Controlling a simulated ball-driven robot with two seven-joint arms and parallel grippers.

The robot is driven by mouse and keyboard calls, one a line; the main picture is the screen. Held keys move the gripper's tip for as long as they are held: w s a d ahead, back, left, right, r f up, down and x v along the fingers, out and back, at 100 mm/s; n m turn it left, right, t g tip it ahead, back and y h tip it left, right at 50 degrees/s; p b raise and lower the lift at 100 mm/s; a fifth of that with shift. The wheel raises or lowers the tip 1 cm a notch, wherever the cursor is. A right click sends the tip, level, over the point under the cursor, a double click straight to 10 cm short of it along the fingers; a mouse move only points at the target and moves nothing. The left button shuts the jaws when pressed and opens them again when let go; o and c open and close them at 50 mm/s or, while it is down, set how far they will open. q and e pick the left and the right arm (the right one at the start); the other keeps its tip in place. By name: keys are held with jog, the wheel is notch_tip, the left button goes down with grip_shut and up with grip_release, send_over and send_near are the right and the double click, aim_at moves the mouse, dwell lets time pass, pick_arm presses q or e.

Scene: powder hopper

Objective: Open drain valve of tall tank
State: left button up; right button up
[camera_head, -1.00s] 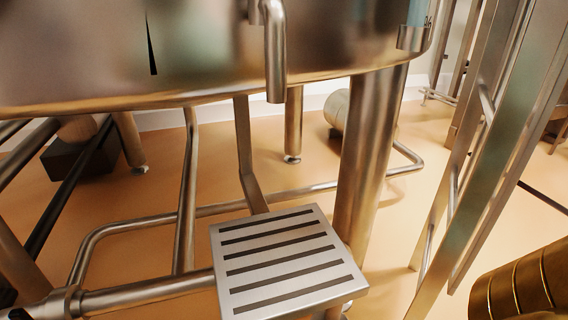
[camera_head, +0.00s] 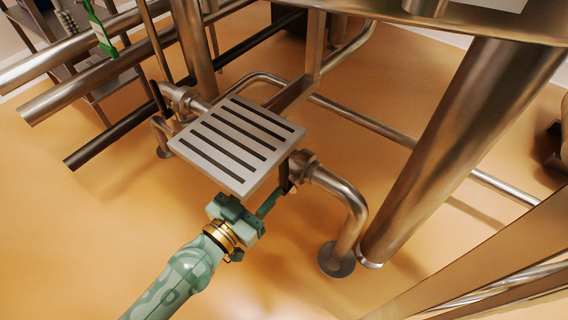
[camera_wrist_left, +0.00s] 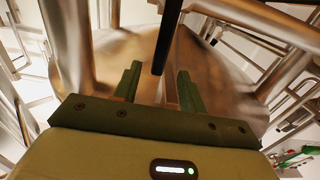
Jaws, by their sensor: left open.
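A black lever handle (camera_head: 284,177) hangs beside the steel pipe fitting at the right edge of a slotted plate. A second black handle (camera_head: 158,99) stands at a fitting left of the plate. My left gripper (camera_head: 268,203) is open just below the plate's front corner, close to the right-hand handle; the plate hides part of it. In the left wrist view, a black bar (camera_wrist_left: 166,36), apparently that handle, points between the two spread green fingers (camera_wrist_left: 160,72), with gaps on both sides. The steel underside of a tank (camera_head: 480,22) shows at top right. My right gripper is not in view.
The slotted metal plate (camera_head: 228,143) sits directly above my left gripper. A curved outlet pipe (camera_head: 350,205) and a thick tank leg (camera_head: 455,145) stand to the right. Long rails (camera_head: 75,90) run at upper left. The orange floor (camera_head: 80,230) at lower left is clear.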

aim_at(281, 169)
pick_arm(q)
jog(key=x, duration=0.8)
jog(key=shift+w, duration=0.1)
grip_shut()
